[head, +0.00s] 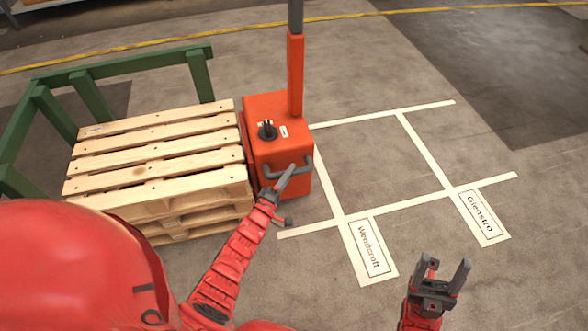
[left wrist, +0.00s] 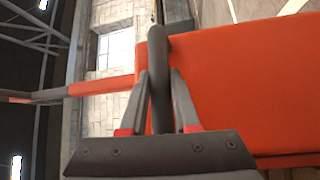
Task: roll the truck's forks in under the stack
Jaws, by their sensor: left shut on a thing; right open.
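The orange truck (head: 275,140) stands upright at the right side of the stack of wooden pallets (head: 155,150), with its body close against it. Its forks are not visible; the stack and the truck body hide that area. My left gripper (head: 291,174) is shut on the truck's grey handle (head: 268,172). In the left wrist view the left fingers (left wrist: 160,100) close around the dark handle bar (left wrist: 160,65), beside the orange body (left wrist: 235,90). My right gripper (head: 446,272) is open and empty, above the floor at lower right.
A green rail frame (head: 125,68) stands behind and left of the stack. A tall orange mast (head: 296,75) rises from the truck. White floor bays right of it carry the labels Wendcroft (head: 370,250) and Glenstro (head: 481,214); the bays are empty. A yellow line (head: 200,35) crosses behind.

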